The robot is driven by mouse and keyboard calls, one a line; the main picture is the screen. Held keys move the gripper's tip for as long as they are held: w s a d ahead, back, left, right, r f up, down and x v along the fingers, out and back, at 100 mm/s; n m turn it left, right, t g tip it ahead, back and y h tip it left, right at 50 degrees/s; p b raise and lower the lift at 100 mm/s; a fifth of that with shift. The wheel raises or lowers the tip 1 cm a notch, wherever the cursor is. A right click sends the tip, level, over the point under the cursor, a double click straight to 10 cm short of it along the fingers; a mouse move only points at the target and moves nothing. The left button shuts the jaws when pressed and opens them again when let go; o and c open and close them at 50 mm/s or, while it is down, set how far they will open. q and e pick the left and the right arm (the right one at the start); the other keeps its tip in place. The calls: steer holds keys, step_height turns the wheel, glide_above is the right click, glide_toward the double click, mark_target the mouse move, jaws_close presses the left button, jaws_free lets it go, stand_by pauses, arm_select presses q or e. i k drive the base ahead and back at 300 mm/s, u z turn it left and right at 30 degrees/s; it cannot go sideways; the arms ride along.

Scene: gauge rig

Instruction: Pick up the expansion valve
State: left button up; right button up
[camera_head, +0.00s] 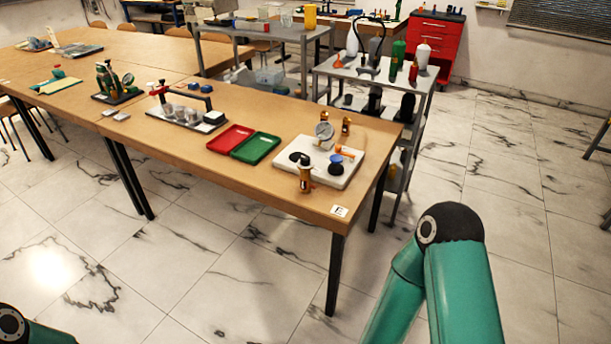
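A white board (342,183) lies near the right end of the wooden table. It bears a round gauge (323,130), black round parts, a blue knob and an orange-handled part (346,152). A brass-coloured upright fitting (305,178) stands at the board's front edge. A smaller brass-coloured fitting (346,124) stands at its back. Either may be the expansion valve; they are too small to tell. Only green links of my arms show, at bottom left and bottom right. Both grippers are out of view.
A red tray (231,138) and a green tray (256,148) lie left of the board. A rig with a red handle (163,89) stands farther left. A grey shelf cart (370,70) with bottles stands behind the table. The marble floor in front is clear.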

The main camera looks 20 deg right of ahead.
mark_target(306, 186)
steer(key=z, duration=0.35)
steer(key=i, duration=1.2)
steer(key=u, duration=0.55)
